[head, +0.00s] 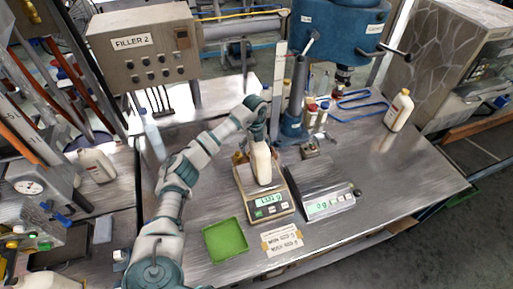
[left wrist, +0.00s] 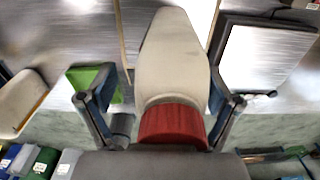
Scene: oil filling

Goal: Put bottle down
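The cream bottle (head: 263,165) stands on the pan of a weighing scale (head: 269,207) with a lit green display. In the left wrist view, the bottle (left wrist: 172,60) has a red cap (left wrist: 172,126) close to my palm. My left gripper (head: 257,132) is over the bottle's top, its fingers pointing down. In the left wrist view, my left gripper (left wrist: 162,80) has its fingers apart on either side of the bottle. A gap shows at the left finger; the right finger is very close, contact unclear. My right gripper is not in view.
A second scale (head: 328,202) sits right of the first. A green tray (head: 225,240) and a paper label (head: 282,240) lie in front. A blue filling machine (head: 338,30) stands behind. Another cream bottle (head: 399,110) stands at right.

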